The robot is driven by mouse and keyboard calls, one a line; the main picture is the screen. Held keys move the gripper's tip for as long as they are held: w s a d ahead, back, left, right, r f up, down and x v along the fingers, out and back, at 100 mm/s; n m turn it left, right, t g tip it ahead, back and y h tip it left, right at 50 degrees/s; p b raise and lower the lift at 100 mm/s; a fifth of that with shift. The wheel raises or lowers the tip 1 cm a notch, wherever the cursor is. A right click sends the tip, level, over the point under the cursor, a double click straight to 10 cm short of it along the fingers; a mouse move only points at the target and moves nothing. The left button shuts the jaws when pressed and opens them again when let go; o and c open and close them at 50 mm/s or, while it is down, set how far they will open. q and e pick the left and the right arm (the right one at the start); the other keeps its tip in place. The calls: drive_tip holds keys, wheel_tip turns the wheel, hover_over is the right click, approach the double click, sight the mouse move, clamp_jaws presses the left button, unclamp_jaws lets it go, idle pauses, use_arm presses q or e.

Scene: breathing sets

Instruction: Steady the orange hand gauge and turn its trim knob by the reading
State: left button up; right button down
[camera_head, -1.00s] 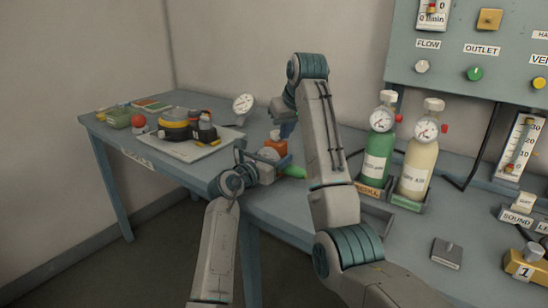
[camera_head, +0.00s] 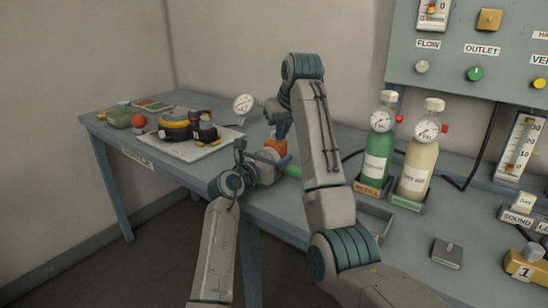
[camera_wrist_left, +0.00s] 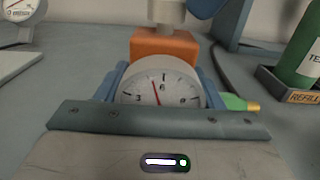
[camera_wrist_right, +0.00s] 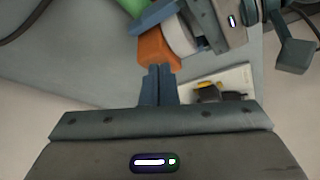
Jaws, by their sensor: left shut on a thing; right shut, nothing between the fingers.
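The orange hand gauge (camera_head: 279,149) is held upright by my left gripper (camera_head: 268,155) at the table's front edge. In the left wrist view, the blue fingers flank its round white dial (camera_wrist_left: 160,92). The needle points up and slightly left, between 3 and 6. The pale trim knob (camera_wrist_left: 167,12) sits on top of the orange body (camera_wrist_left: 165,45). My right gripper (camera_head: 284,132) is shut and empty, just above the gauge. In the right wrist view its closed fingers (camera_wrist_right: 158,80) overlap the edge of the orange body; the knob cannot be made out there.
A green cylinder (camera_head: 292,171) lies by the gauge. Green (camera_head: 379,148) and cream (camera_head: 418,160) bottles stand in holders to the right. A white board (camera_head: 190,150) with a yellow-black device is at the left. A small round gauge (camera_head: 244,104) stands behind.

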drive_tip(key=shift+s+a, duration=0.1)
drive_tip(key=shift+a, duration=0.55)
drive_tip(key=shift+s, duration=0.1)
drive_tip(key=shift+s, duration=0.25)
wheel_tip(320, 180, up, 6)
idle(0.6)
drive_tip(key=shift+d, duration=0.2)
drive_tip(key=shift+w+d+f, duration=0.2)
drive_tip(key=shift+d+f, duration=0.15)
drive_tip(key=shift+f, duration=0.65)
drive_tip(key=shift+w+d+f, duration=0.25)
drive_tip(key=shift+d+f, duration=0.1)
drive_tip(key=shift+f, duration=0.65)
drive_tip(key=shift+w+d+f, duration=0.2)
drive_tip(key=shift+d+f, duration=0.15)
drive_tip(key=shift+f, duration=0.65)
